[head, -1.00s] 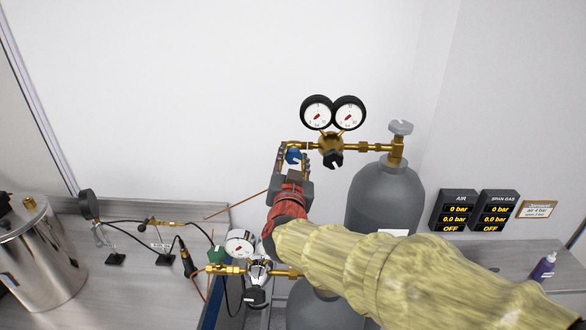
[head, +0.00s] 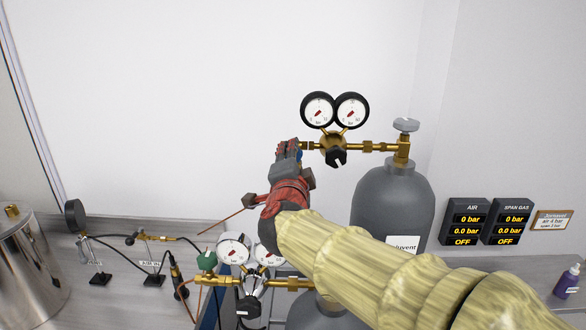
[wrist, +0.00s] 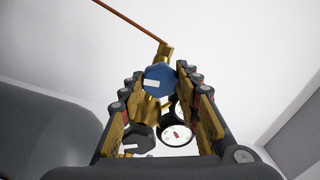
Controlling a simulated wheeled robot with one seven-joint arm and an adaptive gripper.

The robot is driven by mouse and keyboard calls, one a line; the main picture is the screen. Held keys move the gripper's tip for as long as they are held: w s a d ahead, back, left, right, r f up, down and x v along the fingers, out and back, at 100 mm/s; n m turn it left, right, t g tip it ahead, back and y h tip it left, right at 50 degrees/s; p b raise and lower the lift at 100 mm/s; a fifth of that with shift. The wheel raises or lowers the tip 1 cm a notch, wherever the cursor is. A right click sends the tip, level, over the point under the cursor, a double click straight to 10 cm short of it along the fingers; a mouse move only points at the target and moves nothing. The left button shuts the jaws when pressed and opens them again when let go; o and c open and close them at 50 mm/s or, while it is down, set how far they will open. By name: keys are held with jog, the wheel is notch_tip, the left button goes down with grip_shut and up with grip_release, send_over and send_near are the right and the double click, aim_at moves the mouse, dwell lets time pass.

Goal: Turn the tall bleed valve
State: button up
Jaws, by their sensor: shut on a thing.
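The tall bleed valve's blue knob (wrist: 160,79) sits between my two fingers in the wrist view, on a brass fitting with a copper tube leading off its end. In the head view my gripper (head: 289,150) is at the left end of the tall cylinder's brass regulator (head: 333,147), shut on the blue knob, which is mostly hidden by the fingers there. Two round gauges (head: 335,110) stand above the regulator, and its black knob (head: 337,158) hangs below. The regulator joins the tall grey cylinder (head: 394,200), topped by a grey handwheel (head: 405,125).
A second, lower regulator with a green knob (head: 206,260) and two gauges is below my arm. A steel vessel (head: 30,255) stands at the left on the bench. Two displays, AIR (head: 466,222) and SPAN GAS (head: 512,222), read 0 bar and OFF. A purple bottle (head: 567,283) stands at right.

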jog(key=shift+f+m+b, duration=0.15)
jog(key=shift+m+b, duration=3.45)
jog(key=shift+m, duration=1.25)
jog(key=shift+f+m+b, duration=0.15)
jog(key=shift+m+b, duration=3.45)
jog(key=shift+m, duration=1.25)
jog(key=o, duration=1.2)
jog(key=shift+r, duration=0.2)
jog(key=shift+c, duration=0.2)
jog(key=s, duration=1.2)
jog(key=shift+a, duration=0.25)
